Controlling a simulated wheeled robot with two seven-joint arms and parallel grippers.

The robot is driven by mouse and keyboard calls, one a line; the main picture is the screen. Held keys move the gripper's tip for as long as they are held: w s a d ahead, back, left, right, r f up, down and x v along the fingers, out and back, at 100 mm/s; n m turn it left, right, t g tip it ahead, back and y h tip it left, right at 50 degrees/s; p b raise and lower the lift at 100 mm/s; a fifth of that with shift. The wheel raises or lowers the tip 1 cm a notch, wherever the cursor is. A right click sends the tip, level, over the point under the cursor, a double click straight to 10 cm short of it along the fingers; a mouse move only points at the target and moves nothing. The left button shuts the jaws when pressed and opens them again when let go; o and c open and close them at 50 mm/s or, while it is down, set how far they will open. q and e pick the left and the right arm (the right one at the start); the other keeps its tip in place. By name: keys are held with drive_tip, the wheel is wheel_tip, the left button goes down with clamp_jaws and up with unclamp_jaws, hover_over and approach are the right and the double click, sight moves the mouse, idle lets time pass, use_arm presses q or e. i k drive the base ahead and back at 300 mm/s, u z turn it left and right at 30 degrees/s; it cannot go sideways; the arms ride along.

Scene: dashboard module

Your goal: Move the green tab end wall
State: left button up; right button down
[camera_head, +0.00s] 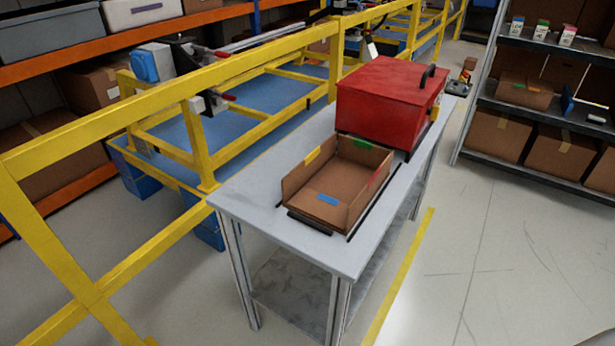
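An open-topped brown cardboard box (330,183) sits on the grey table. Its end wall with the green tab (362,143) is at the far end, towards the red case, and looks raised. The left wall carries a yellow tab (312,155) and the right wall a red tab (374,178); both stand up. A blue tab (328,199) lies low at the near end; I cannot tell whether it is on a lowered wall or the floor. Neither of my grippers is in view.
A red case (388,100) with a black handle stands on the grey table (260,209) behind the box. Dark strips lie beside the box. A yellow railing (205,150) runs along the left. Shelves (540,105) stand at right; the floor between is clear.

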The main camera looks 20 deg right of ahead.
sight(363, 152)
drive_tip(key=u, duration=3.5)
drive_tip(key=k, duration=2.85)
drive_tip(key=z, duration=1.85)
drive_tip(key=i, duration=0.5)
drive_tip(key=z, duration=0.05)
